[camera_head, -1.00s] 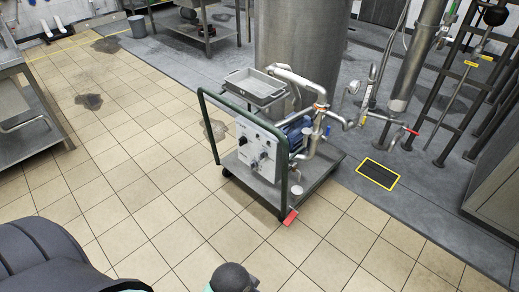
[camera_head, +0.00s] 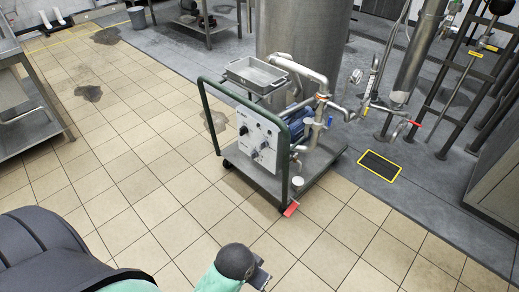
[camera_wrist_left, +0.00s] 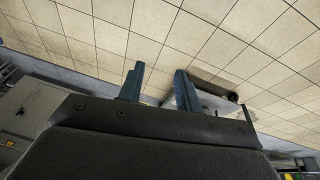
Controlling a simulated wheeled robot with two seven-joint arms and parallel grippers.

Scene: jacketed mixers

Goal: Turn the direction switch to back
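The control panel (camera_head: 256,139) is a white box on the cart, under its green handle frame. Several dark knobs sit on it, including an upper-left one (camera_head: 243,130) and a lower one (camera_head: 255,154). The labels are too small to read, so I cannot tell which knob is the direction switch or where it points. In the left wrist view my left gripper (camera_wrist_left: 158,72) has its two blue-grey fingers apart, with only floor tiles between them. It touches nothing visible. An arm part of mine shows at the bottom of the head view, well short of the panel. My right gripper is not identifiable.
The wheeled cart (camera_head: 330,176) carries a metal tray (camera_head: 256,76), a blue motor and pipes. A red pedal (camera_head: 291,208) sticks out at its front corner. A large tank stands behind. A metal table (camera_head: 25,110) is at left. Tiled floor in front is clear.

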